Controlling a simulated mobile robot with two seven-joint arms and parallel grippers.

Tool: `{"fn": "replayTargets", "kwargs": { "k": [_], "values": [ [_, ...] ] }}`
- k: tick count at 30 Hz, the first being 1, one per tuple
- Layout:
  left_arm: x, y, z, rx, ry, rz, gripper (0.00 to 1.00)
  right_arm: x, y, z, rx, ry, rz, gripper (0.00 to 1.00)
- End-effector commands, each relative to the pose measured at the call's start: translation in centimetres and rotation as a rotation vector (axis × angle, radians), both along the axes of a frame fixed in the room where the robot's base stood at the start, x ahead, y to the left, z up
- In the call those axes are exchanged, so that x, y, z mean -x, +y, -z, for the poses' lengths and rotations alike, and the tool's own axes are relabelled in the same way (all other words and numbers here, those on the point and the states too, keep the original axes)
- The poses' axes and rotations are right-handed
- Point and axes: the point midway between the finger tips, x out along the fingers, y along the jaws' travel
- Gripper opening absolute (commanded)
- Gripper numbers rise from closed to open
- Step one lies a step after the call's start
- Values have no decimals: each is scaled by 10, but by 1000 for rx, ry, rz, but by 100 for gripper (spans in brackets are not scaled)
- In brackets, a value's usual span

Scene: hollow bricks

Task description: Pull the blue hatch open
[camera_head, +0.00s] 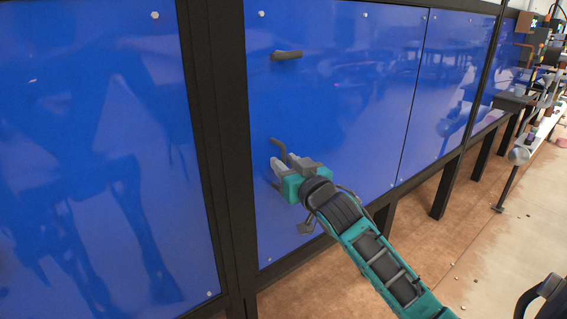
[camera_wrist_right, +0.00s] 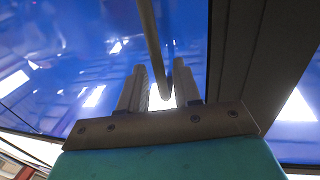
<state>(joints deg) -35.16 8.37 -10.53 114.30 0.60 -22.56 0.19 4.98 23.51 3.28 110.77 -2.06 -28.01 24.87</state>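The blue hatch (camera_head: 340,110) is a glossy panel in a black frame, and it looks closed. A grey-brown bar handle (camera_head: 279,147) stands out from its left part, partly hidden behind my right gripper. My right gripper (camera_head: 284,165) is at this handle, in front of the panel. In the right wrist view, the handle (camera_wrist_right: 150,45) comes down from the top, and its lower end lies at the gap between the fingertips (camera_wrist_right: 160,85). The fingers are apart, with blue panel and a bright reflection showing between them. I cannot tell whether they touch the handle. My left gripper is not in view.
A second, short dark handle (camera_head: 287,55) sits higher on the panel. A black post (camera_head: 222,150) stands close on the left, with another blue panel (camera_head: 95,150) beyond it. Brown floor (camera_head: 340,275) lies below. Benches with clutter (camera_head: 540,95) stand far right.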

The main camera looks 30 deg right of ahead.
Motion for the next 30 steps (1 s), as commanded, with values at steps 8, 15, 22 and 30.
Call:
{"fn": "replayTargets", "kwargs": {
  "k": [8, 15, 22, 30],
  "values": [
    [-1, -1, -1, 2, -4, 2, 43, -15, -2, 0, 0, 0, 0, 33],
    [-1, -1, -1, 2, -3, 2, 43, -15, -1, 0, 0, 0, -1, 31],
    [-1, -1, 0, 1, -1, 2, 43, -14, -2, 0, 0, 0, 0, 9],
    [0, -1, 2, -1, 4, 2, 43, -14, -2, 0, 0, 0, 0, 0]
  ]
}}
